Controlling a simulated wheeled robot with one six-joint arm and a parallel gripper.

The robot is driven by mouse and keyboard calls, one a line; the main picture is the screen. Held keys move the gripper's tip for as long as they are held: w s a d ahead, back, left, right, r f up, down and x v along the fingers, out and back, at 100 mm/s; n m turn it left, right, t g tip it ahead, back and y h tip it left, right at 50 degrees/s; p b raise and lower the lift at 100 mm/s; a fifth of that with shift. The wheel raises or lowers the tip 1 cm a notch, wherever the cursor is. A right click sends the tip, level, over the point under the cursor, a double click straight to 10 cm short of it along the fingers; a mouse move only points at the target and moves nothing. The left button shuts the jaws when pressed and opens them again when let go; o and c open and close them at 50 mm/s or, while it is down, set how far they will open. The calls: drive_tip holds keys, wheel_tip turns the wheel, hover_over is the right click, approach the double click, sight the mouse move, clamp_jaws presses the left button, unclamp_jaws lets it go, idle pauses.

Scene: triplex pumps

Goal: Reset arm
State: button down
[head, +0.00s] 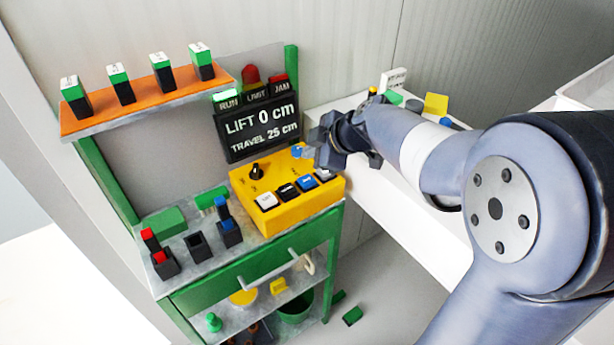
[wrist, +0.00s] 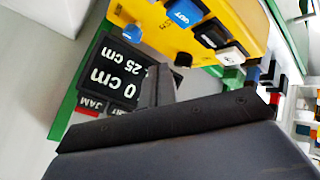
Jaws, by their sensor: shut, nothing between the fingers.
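My arm reaches in from the right in the head view. My gripper (head: 325,142) is shut and empty, above the back right corner of the yellow control box (head: 290,212). The box carries a black knob and several white, black and blue buttons. In the wrist view the dark gripper fingers (wrist: 158,88) show in front of the black display (wrist: 112,72), and the yellow box (wrist: 165,25) is at the top. In the head view the display reads LIFT 0 cm, TRAVEL 25 cm. The green RUN lamp (head: 227,101) above it looks lit.
An orange shelf (head: 140,98) with several green-and-black blocks is at upper left. A white table (head: 400,195) with small items lies under my arm. A green block (head: 352,316) is on the floor.

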drive_tip(key=shift+f, duration=0.15)
drive_tip(key=shift+f+b, duration=0.55)
drive_tip(key=shift+f, duration=0.35)
drive_tip(key=p, duration=0.3)
drive_tip(key=shift+r, duration=0.35)
drive_tip(key=shift+a+p, duration=0.1)
drive_tip(key=shift+p, duration=0.3)
drive_tip(key=p, duration=0.2)
drive_tip(key=shift+r+p, duration=0.15)
drive_tip(key=shift+p, duration=0.15)
wheel_tip(320, 180, up, 5)
drive_tip(key=shift+f+p, duration=0.1)
drive_tip(key=shift+p, duration=0.6)
